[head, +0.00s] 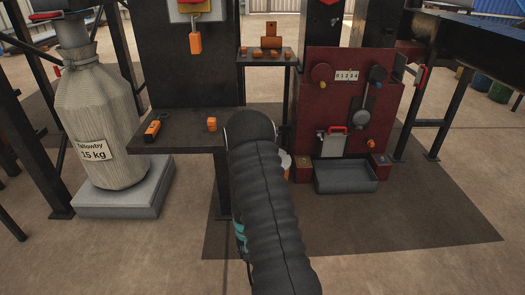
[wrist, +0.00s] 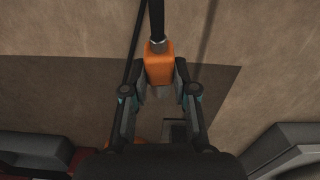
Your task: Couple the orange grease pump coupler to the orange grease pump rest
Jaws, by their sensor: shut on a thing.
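The orange coupler (wrist: 159,64) is between the fingertips of my gripper (wrist: 160,82) in the wrist view. A metal collar and a dark hose (wrist: 157,18) run up from its top end. My gripper is shut on it, and floor shows behind it. In the head view my dark arm hides the gripper and the coupler. I cannot tell which orange part is the grease pump rest. Candidates in the head view are an orange block (head: 211,125) on the dark shelf and an orange bracket (head: 271,38) on the small back stand.
A dark shelf (head: 178,144) carries an orange tool (head: 152,130). A sack (head: 104,125) stands on a grey scale (head: 122,196) at left. A red machine (head: 338,85) with knobs, a lever and a grey tray (head: 345,178) stands right of my arm. Floor at front right is clear.

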